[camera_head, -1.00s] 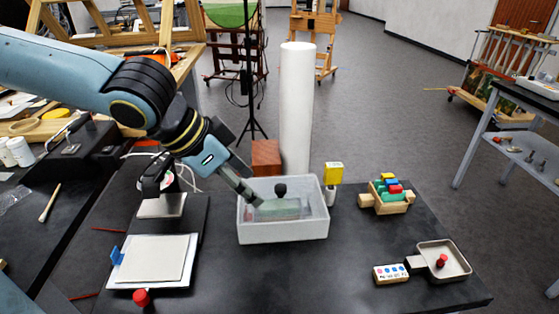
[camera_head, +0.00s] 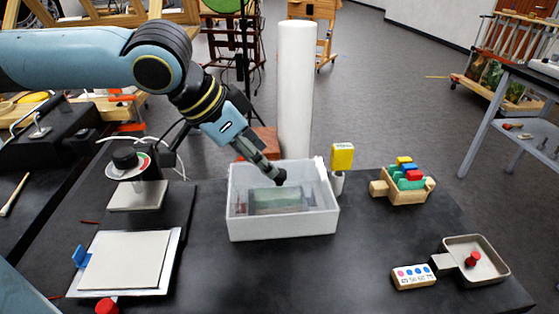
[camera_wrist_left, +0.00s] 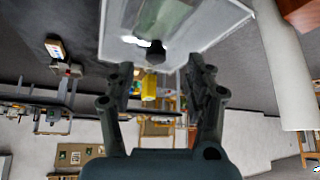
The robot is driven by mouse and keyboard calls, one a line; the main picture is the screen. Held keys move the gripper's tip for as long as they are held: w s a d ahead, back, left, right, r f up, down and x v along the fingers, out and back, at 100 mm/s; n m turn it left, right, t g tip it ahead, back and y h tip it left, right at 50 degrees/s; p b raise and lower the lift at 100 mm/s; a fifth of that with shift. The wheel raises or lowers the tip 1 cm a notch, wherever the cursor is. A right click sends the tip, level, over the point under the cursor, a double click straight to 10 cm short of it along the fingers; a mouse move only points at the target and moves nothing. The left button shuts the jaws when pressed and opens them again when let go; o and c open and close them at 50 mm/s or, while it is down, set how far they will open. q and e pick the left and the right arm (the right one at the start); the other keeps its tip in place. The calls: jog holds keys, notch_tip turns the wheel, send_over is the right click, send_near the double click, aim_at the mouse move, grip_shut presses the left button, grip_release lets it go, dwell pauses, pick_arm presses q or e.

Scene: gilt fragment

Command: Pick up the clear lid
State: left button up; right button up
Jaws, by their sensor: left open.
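The clear lid (camera_wrist_left: 190,22) lies over a whitish translucent box (camera_head: 283,228) in the middle of the dark table. Its black knob (camera_head: 280,177) stands up from it, and the knob also shows in the left wrist view (camera_wrist_left: 155,52). My left gripper (camera_head: 272,176) comes in from the upper left with its fingertips close to the knob. In the left wrist view the two fingers (camera_wrist_left: 160,82) are apart with nothing between them, and the knob appears just beyond their tips. A greenish block (camera_head: 278,199) shows through the lid. My right gripper is not in view.
A yellow-topped object (camera_head: 342,157) stands close to the box's right back corner. A tall white cylinder (camera_head: 296,90) and a reddish-brown block (camera_head: 263,140) are behind it. A wooden rack (camera_head: 405,186) and metal tray (camera_head: 478,262) lie right; a white board (camera_head: 125,262) lies left.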

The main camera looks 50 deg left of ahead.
aim_at(279, 180)
pick_arm(q)
jog(key=b+x, duration=0.2)
jog(key=x, duration=0.1)
jog(key=shift+w+d+f+b, duration=0.15)
jog(key=shift+w+d+b, duration=0.15)
jog(key=shift+d, duration=0.1)
jog(key=shift+w+d+f, duration=0.1)
jog(key=shift+w+f, duration=0.25)
jog(key=shift+f, duration=0.25)
grip_shut()
